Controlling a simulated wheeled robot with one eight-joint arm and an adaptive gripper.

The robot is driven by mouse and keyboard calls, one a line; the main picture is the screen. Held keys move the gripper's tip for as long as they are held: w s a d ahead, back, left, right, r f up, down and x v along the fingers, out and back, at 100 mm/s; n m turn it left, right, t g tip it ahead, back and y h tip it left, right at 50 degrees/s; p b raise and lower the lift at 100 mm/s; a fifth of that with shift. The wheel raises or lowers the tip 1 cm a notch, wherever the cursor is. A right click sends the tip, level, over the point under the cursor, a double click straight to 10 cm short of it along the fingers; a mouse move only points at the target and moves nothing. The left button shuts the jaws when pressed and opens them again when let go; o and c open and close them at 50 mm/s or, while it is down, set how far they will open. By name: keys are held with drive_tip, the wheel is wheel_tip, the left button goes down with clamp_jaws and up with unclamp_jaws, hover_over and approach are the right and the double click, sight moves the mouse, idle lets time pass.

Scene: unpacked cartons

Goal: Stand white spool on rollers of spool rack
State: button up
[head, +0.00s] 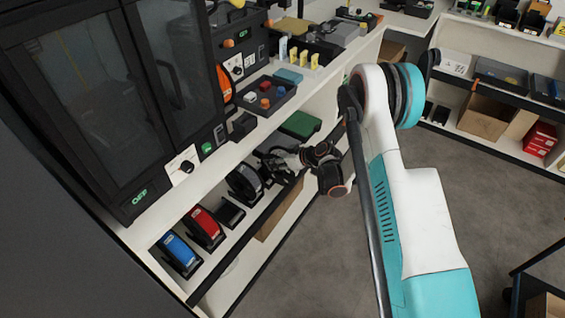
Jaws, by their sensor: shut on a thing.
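A round spool with a pale grey-white band and dark sides (245,184), which I take to be the white spool, is upright at the lower shelf. My gripper (274,162) reaches in from the right, with its fingers at the spool's upper right. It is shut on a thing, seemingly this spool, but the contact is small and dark. A low black rack (230,213) with nothing standing on it sits just in front, left of the spool. Its rollers are too small to make out. I cannot tell whether the spool touches a rack.
A red spool (204,228) and a blue spool (180,253) stand in black holders along the same shelf. The upper shelf (262,128) overhangs and bears a dark tray (265,98). A green box (300,125) lies beyond my gripper.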

sight(277, 153)
drive_tip(key=w+a+f, duration=0.3)
drive_tip(key=w+a, duration=0.3)
drive_tip(key=a, duration=0.1)
drive_tip(key=shift+a+f, duration=0.15)
drive_tip(key=shift+a, duration=0.2)
idle(0.5)
drive_tip(key=o, duration=1.5)
drive_tip(key=shift+o, duration=0.2)
drive_tip(key=v, duration=1.2)
